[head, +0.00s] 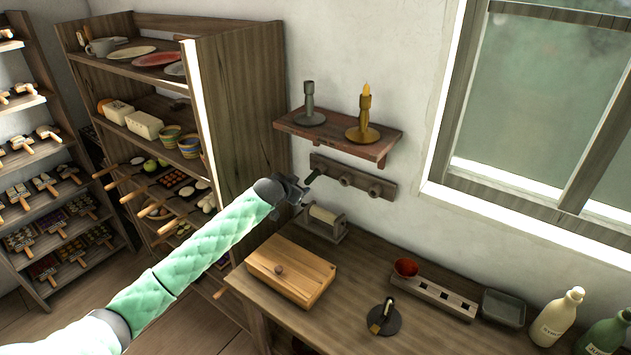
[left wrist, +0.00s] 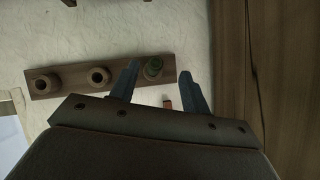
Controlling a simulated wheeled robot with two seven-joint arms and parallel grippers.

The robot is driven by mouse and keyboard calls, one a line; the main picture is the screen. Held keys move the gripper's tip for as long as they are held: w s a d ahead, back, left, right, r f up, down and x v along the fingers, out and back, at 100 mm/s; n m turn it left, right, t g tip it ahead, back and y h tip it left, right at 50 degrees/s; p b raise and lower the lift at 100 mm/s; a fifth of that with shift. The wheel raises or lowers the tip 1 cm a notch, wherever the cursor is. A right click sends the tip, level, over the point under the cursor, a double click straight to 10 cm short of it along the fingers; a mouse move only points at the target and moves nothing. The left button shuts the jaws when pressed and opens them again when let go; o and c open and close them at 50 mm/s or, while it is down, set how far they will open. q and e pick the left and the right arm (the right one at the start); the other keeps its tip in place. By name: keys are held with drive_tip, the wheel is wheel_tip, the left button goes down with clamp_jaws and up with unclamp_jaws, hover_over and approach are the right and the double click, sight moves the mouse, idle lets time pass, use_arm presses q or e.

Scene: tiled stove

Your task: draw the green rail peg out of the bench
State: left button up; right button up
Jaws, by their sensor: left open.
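A wooden rail (head: 353,177) is fixed to the wall above the bench, under a shelf. Two brown pegs show on it in the head view. The green peg is in the rail on the wall, not in the bench top. In the left wrist view the peg appears between the fingertips (left wrist: 160,68), nearer the left finger; contact is unclear.
The shelf (head: 340,135) above holds a grey candlestick (head: 309,105) and a brass one (head: 363,115). Below on the bench (head: 350,310) are a roller holder (head: 325,220), a wooden box (head: 290,271), a slotted block (head: 433,297) and bottles. A tall cupboard (head: 240,105) stands left.

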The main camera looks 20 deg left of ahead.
sight(310, 177)
use_arm(q)
drive_tip(key=shift+t+h, duration=0.5)
drive_tip(key=shift+t, duration=0.1)
drive_tip(key=w+p, duration=0.1)
drive_tip(key=w, duration=0.1)
drive_tip(key=w+d+p, duration=0.1)
drive_tip(key=w, duration=0.1)
drive_tip(key=w+d+f+p, duration=0.1)
drive_tip(key=w, duration=0.2)
drive_tip(key=shift+d, duration=0.25)
drive_tip(key=shift+w+f+p, duration=0.15)
drive_tip(key=shift+w+p, duration=0.1)
drive_tip(key=shift+p, duration=0.1)
use_arm(e)
drive_tip(key=s+d+t, duration=0.1)
drive_tip(key=s, duration=0.5)
drive_tip(key=shift+s+d, duration=0.15)
drive_tip(key=shift+s, duration=0.1)
use_arm(q)
clamp_jaws()
